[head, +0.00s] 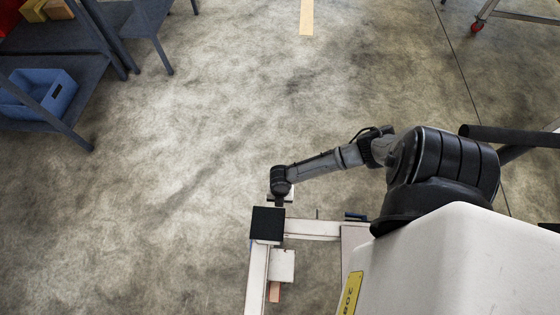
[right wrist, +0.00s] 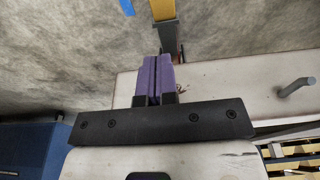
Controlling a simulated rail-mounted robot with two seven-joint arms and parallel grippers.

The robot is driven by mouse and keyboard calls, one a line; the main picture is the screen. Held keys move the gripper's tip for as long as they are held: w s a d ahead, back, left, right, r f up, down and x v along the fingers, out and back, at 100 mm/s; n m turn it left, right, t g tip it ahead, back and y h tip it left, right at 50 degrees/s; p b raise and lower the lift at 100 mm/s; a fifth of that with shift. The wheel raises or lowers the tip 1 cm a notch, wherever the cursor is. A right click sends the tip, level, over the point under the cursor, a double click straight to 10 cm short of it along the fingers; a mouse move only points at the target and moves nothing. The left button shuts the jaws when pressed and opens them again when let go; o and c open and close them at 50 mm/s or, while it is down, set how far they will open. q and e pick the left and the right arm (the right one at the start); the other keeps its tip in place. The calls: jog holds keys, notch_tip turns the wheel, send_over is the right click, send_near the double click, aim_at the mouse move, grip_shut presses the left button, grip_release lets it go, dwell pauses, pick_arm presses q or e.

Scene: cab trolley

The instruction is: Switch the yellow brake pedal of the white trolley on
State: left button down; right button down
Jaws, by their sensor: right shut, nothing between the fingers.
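The white trolley (head: 312,228) shows at the lower middle of the head view, with a black square piece (head: 268,223) at its corner. Its white frame also fills much of the right wrist view (right wrist: 225,80). A yellow piece on a dark bar, which looks like the brake pedal (right wrist: 163,9), is at the top of that view, just beyond my fingertips. I cannot make out the pedal in the head view. My right gripper (right wrist: 152,57) has its purple fingers shut and empty, in line with the dark bar. I cannot tell whether they touch it. My left gripper is not in view.
A dark shelf rack with a blue bin (head: 38,92) stands at the upper left. A wheeled stand (head: 487,14) is at the upper right. A yellow strip (head: 306,17) lies on the floor, which is clear left of the trolley.

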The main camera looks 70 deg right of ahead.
jog(key=f+b, duration=0.2)
jog(key=f, duration=0.2)
jog(key=f+b, duration=0.3)
jog(key=f, duration=0.1)
jog(key=a+f+b, duration=0.1)
jog(key=f+b, duration=0.1)
jog(key=f, duration=0.2)
jog(key=shift+s+f+b, duration=0.15)
jog(key=shift+s+b, duration=0.05)
jog(key=shift+b, duration=0.15)
jog(key=shift+w+d+f+b, duration=0.1)
jog(key=shift+d+f+b, duration=0.15)
jog(key=shift+f+b, duration=0.3)
jog(key=shift+d+f, duration=0.1)
